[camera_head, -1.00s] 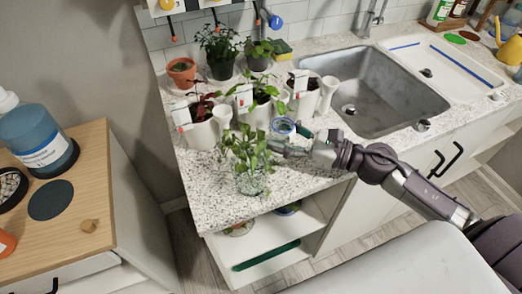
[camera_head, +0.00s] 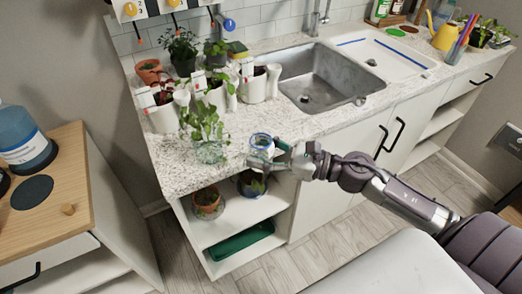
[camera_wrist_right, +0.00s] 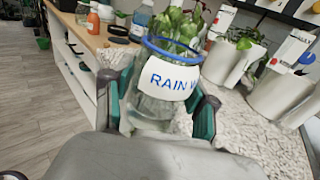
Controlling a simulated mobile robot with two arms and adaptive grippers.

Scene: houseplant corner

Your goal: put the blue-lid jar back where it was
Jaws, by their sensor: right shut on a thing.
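The blue-lid jar (camera_head: 262,143) is clear glass with a blue ring at its top. In the right wrist view the jar (camera_wrist_right: 160,90) carries a white label reading "RAIN W…", the rest cut off. My right gripper (camera_head: 271,158) is shut on it, with teal fingers on both sides of the glass in the wrist view (camera_wrist_right: 158,112). The jar is near the counter's front edge, right of a plant in a glass vase (camera_head: 210,150). Its base is hidden, so I cannot tell whether it touches the counter. My left gripper is not in view.
Potted plants and white pots (camera_head: 165,115) crowd the counter's back left. The sink (camera_head: 322,80) is to the right. Open shelves below hold small pots (camera_head: 207,203) and a green tray (camera_head: 240,240). A wooden-top cabinet (camera_head: 65,160) at left holds a blue bottle (camera_head: 25,145) and dark disc (camera_head: 32,192).

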